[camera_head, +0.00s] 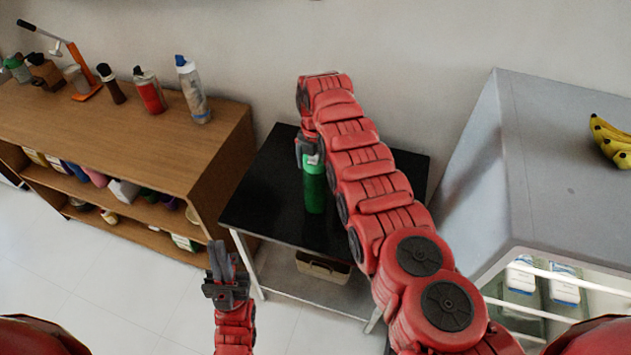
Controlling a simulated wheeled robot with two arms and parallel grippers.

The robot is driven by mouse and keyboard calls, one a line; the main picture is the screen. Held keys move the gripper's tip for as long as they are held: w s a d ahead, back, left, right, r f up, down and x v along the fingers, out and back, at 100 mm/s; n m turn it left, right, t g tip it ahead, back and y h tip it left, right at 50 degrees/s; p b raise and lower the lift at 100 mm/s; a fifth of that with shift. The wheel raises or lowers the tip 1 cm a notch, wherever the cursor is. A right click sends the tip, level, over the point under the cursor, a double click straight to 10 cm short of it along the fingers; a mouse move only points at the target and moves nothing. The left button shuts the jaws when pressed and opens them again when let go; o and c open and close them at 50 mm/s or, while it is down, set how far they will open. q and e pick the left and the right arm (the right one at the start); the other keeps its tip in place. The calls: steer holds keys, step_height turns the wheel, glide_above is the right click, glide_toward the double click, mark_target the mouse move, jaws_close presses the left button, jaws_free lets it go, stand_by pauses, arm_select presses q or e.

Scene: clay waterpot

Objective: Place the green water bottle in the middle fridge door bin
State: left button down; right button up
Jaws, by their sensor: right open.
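The green water bottle (314,190) stands upright on the small black-topped table (262,190) in the head view. My right arm reaches over the table from the lower right, and its gripper (309,153) points down at the bottle's pale cap. The right gripper is open; whether its fingers touch the bottle cannot be told. My left gripper (223,262) is apart from the bottle, in front of the table's left side, and nothing shows in it. The grey fridge (560,170) is at the right. Its middle door bin cannot be made out.
A wooden shelf unit (130,140) at the left bears several bottles, cans and an orange tool. Bananas (612,142) lie on the fridge top. White packages (564,287) show in its lower part. A basket (322,268) sits under the table. White tiled floor is clear at lower left.

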jaws_close()
stand_by(0.4)
